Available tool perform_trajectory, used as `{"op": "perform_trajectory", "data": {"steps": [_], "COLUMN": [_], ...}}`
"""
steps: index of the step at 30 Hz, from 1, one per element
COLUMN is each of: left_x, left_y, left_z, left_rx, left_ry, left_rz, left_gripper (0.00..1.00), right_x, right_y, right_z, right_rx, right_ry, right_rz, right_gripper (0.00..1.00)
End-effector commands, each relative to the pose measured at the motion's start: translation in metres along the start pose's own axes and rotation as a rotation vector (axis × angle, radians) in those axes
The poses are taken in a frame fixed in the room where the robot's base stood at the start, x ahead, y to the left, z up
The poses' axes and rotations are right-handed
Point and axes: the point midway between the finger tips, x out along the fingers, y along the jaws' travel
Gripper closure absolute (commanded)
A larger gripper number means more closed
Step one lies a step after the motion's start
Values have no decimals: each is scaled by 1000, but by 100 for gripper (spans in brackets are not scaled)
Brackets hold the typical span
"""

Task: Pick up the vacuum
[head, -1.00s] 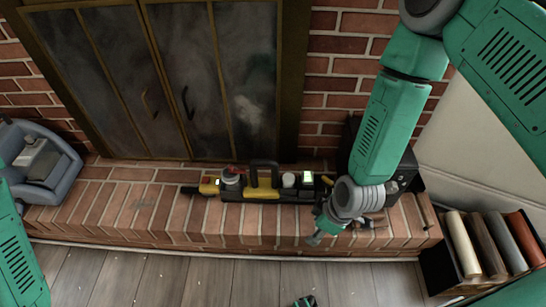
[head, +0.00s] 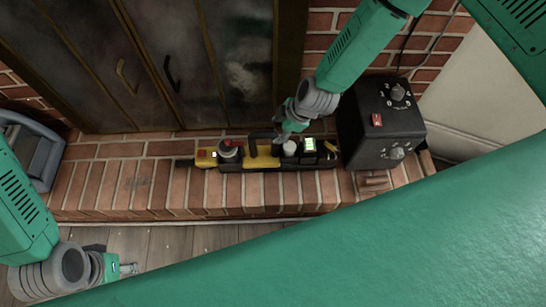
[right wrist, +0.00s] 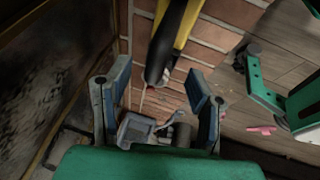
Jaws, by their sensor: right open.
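A blue-grey machine (head: 40,150), which may be the vacuum, stands at the hearth's left end, cut by the frame edge. What seems to be the same machine shows far off between my right fingers in the right wrist view (right wrist: 138,128). A yellow-and-black tool caddy (head: 262,162) with an upright handle stands mid-hearth. My right gripper (head: 288,126) is open just above and right of that handle; its fingers (right wrist: 160,95) are apart in the right wrist view. My left gripper (head: 128,268) is low at the left, in front of the hearth; its jaw opening is unclear.
A black box with dials (head: 383,120) stands at the hearth's right end, close to my right arm. Glass fireplace doors (head: 165,60) rise behind the hearth. The brick hearth (head: 125,175) is bare between machine and caddy. My green arm covers the lower right.

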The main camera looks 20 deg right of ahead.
Motion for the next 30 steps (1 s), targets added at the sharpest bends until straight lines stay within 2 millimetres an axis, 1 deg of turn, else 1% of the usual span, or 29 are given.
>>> {"op": "perform_trajectory", "data": {"steps": [5, 9, 12, 16, 22, 23, 24, 27, 30], "left_x": [6, 18, 22, 24, 23, 23, 23, 23, 23], "left_y": [0, 0, 0, 0, 0, 0, 0, 0, 0], "left_z": [0, 0, 1, 1, 1, 1, 1, 1, 1], "left_rx": [0, 0, 0, 0, 0, 0, 0, 0, 0], "left_ry": [1, 1, 1, 1, 1, 1, 1, 1, 1], "left_rz": [0, 0, 0, 0, 0, 0, 0, 0, 0], "left_gripper": [69, 69, 69, 69, 69, 69, 69, 69, 69], "right_x": [14, 37, 50, 57, 56, 56, 56, 56, 55], "right_y": [0, 1, 1, 2, 2, 2, 2, 2, 4], "right_z": [0, -1, -2, -2, -3, -3, -3, -3, -4], "right_rx": [1, 2, 1, 2, 1, 1, 1, 1, 0], "right_ry": [0, 0, -1, -1, 0, 0, 0, 0, 2], "right_rz": [1, 0, -1, 1, 0, 0, 0, 0, 4], "right_gripper": [52, 52, 52, 52, 52, 56, 70, 100, 100]}}
